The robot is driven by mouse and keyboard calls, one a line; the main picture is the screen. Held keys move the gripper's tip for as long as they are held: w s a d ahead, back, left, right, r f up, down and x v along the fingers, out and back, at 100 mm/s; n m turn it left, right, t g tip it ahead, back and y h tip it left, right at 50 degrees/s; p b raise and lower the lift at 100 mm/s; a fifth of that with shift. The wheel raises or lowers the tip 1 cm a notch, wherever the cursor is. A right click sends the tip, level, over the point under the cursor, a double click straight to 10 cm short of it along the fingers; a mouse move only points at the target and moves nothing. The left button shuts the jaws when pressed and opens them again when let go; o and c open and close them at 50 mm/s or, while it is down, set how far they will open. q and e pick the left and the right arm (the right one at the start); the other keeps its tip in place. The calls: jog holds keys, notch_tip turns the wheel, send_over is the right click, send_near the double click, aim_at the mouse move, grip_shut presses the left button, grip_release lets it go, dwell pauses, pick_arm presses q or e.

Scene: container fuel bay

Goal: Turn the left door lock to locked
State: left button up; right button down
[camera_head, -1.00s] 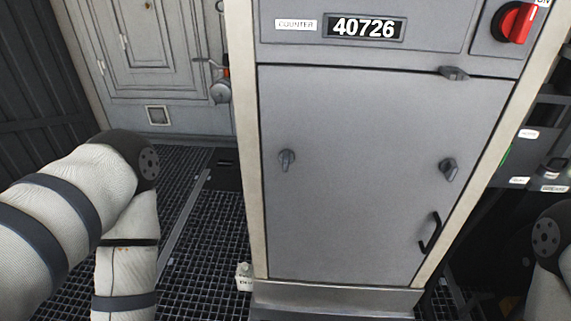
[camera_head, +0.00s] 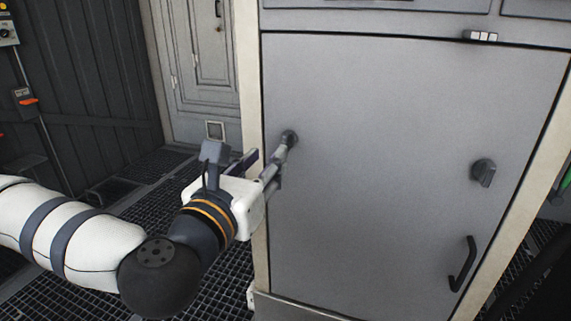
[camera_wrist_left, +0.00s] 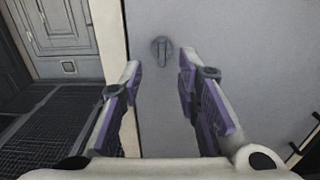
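The left door lock (camera_head: 290,138) is a small dark grey knob on the upper left of the grey cabinet door (camera_head: 385,215). It also shows in the left wrist view (camera_wrist_left: 161,47), where its grip bar stands roughly upright. My left gripper (camera_head: 267,162) is open in front of the lock, and one finger partly covers it in the head view. In the left wrist view, the lock appears between and beyond the open fingers (camera_wrist_left: 160,66). I cannot tell whether a finger touches it. My right gripper is not in view.
A second lock knob (camera_head: 483,172) and a black handle (camera_head: 462,264) are on the door's right side. A small latch (camera_head: 481,36) sits at the door's top edge. The dark grated floor (camera_head: 120,185) is open on the left.

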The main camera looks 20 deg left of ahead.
aim_at(283, 140)
pick_arm(q)
jog(key=w, duration=0.3)
jog(key=w+b, duration=0.1)
jog(key=w, duration=0.3)
jog(key=shift+w+d+r, duration=0.15)
jog(key=shift+d+r, duration=0.05)
jog(key=shift+w, duration=0.4)
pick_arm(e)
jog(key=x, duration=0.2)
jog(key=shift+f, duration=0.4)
pick_arm(q)
grip_shut()
